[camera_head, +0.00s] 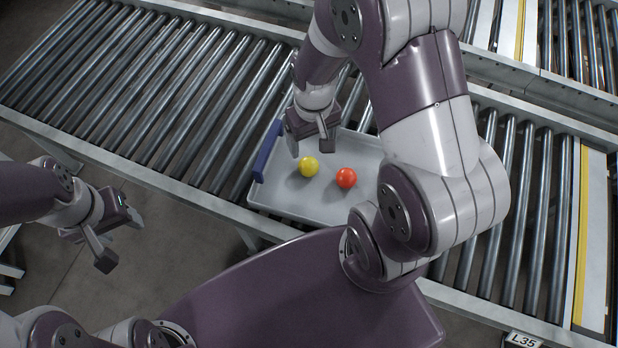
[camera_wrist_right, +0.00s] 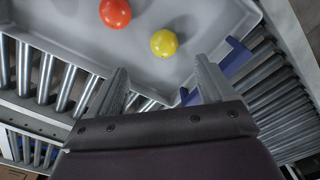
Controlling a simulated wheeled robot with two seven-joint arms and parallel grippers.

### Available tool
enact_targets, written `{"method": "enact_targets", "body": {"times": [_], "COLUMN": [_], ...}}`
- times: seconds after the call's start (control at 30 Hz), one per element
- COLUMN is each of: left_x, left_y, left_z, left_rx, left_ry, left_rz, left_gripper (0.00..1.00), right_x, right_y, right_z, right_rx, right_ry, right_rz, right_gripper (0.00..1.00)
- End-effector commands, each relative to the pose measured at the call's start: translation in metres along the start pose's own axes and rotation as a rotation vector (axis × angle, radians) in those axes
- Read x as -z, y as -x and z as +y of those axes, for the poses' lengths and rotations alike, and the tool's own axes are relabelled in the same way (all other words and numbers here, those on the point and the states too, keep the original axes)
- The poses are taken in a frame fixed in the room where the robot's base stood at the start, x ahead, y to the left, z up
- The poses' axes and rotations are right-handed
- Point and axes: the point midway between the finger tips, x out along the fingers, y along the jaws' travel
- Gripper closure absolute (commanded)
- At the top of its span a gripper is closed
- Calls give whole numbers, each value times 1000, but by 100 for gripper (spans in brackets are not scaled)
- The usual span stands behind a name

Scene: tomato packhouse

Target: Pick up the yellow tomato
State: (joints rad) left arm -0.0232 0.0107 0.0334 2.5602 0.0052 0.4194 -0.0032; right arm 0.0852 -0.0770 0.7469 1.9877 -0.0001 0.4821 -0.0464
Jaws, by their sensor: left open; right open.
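The yellow tomato (camera_head: 309,166) lies in a light grey tray (camera_head: 285,208) on the roller conveyor, to the left of a red tomato (camera_head: 346,178). In the right wrist view the yellow tomato (camera_wrist_right: 164,43) is beyond the fingertips, between their lines, and the red tomato (camera_wrist_right: 115,13) is to its left. My right gripper (camera_head: 309,145) is open and empty above the tray, just behind the yellow tomato; its fingers also show in the right wrist view (camera_wrist_right: 160,75). My left gripper (camera_head: 120,238) is open and empty at the left, over the floor in front of the conveyor.
A blue strip (camera_head: 267,152) stands along the tray's left side. The conveyor rollers (camera_head: 130,85) to the left are bare. My right arm hides part of the tray's right side. A yellow-edged strip (camera_head: 580,240) crosses the conveyor at the far right.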

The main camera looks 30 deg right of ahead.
Motion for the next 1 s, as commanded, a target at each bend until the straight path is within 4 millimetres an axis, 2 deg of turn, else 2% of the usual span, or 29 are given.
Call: {"method": "enact_targets", "body": {"times": [0.03, 0.2, 0.47, 0.67, 0.9, 0.97, 1.0], "left_x": [-1, -2, -3, -6, -6, -6, -6], "left_y": [-8, -21, -31, -50, -48, -48, -48], "left_z": [0, 0, 0, 0, 0, 0, 0], "left_rx": [0, 0, 0, 0, 0, 0, 0], "left_ry": [0, 0, 0, 0, 0, 0, 0], "left_rz": [1, 1, 1, 0, 0, 0, 0], "left_gripper": [49, 49, 49, 49, 49, 49, 49], "right_x": [0, -1, 2, 5, 6, 6, 6], "right_y": [-16, -52, -79, -117, -118, -118, -118], "right_z": [0, 0, -1, -3, -3, -3, -3], "right_rx": [0, 0, 0, 0, 0, 0, 0], "right_ry": [0, 0, 0, -1, -1, -1, -1], "right_rz": [-4, -5, -2, -4, -1, -2, -2], "right_gripper": [18, 18, 18, 18, 18, 37, 50]}}
